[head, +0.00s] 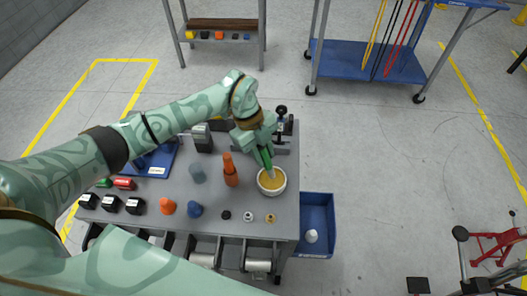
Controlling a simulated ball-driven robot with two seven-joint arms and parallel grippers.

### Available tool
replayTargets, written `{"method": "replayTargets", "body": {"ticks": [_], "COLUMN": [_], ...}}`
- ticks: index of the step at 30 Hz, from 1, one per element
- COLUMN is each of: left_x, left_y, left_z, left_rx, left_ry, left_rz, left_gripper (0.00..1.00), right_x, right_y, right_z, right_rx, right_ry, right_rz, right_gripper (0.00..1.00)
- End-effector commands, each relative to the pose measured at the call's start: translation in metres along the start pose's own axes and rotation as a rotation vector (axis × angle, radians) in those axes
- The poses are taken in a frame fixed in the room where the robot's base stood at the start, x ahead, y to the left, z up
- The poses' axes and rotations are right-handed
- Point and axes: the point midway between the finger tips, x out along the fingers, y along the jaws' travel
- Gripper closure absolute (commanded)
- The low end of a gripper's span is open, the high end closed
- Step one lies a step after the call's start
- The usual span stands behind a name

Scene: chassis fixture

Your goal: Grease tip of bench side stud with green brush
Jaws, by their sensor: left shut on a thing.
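My left gripper (259,140) is shut on the green brush (264,158) above the right part of the grey bench (215,215). The brush points down, and its lower end is at the white bowl (265,191) of yellow grease. I cannot tell how deep the bristles sit in the grease. A red frame with black parts (490,247) stands at the lower right, apart from the bench. I cannot make out the bench side stud. My right gripper is not in view.
An orange bottle (231,172) stands close left of the bowl. Small caps and black boxes (111,204) line the bench front. A dark clamp-like fixture (282,128) stands behind. A blue bin (317,215) hangs at the right edge.

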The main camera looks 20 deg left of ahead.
Motion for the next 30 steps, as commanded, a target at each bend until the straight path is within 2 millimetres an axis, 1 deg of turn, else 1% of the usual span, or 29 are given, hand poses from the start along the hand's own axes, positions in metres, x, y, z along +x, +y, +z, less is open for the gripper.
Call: {"method": "replayTargets", "body": {"ticks": [30], "left_x": [0.0102], "left_y": [0.001], "left_z": [0.0033], "left_rx": [0.0], "left_ry": [0.001], "left_rz": [0.0], "left_gripper": [1.0], "right_x": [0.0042], "right_y": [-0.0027], "right_z": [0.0], "right_rx": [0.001], "right_ry": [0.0], "right_rz": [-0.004], "right_gripper": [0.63]}}
